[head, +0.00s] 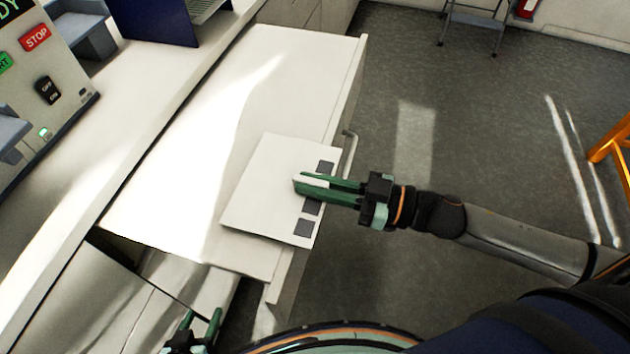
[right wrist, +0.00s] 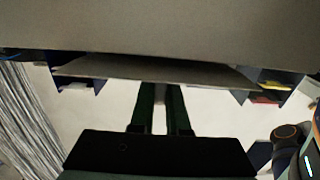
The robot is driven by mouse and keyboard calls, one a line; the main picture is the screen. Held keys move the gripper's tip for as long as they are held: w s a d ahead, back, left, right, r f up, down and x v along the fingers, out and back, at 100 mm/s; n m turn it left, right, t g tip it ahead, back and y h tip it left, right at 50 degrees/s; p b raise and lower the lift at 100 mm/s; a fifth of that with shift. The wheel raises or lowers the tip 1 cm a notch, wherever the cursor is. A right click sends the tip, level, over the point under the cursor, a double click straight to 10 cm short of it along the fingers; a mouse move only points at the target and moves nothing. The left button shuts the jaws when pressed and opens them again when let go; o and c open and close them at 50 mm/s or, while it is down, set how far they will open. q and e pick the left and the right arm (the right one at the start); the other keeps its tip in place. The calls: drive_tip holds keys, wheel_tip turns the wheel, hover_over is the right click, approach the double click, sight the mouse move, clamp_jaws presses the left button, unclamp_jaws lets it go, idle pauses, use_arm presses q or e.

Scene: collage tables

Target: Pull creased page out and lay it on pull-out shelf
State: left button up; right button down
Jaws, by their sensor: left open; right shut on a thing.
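The creased page (head: 265,190) is a pale, flat sheet with several dark squares along its right edge. In the head view it is over the front part of the white pull-out shelf (head: 290,60); I cannot tell whether it touches the shelf all over. My right gripper (head: 299,184) reaches in from the right and is shut on the page's right edge, between the dark squares. Its fingers also show in the right wrist view (right wrist: 160,92), below a thin grey edge. My left gripper (head: 201,325) is open and empty at the bottom, beside the shelf's near end.
A machine with a red STOP label (head: 36,38) stands on the counter at the left. A dark blue panel (head: 150,20) is at the top left. The shelf has a handle (head: 349,150) on its right front. A step stool (head: 473,22) and orange frame (head: 608,140) stand on the floor.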

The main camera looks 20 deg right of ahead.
drive_tip(key=shift+f, duration=0.35)
drive_tip(key=c, duration=0.8)
unclamp_jaws()
drive_tip(key=shift+s+d, duration=0.35)
drive_tip(key=shift+d, duration=0.15)
drive_tip(key=shift+p+v, duration=0.35)
drive_tip(key=shift+v, duration=5.35)
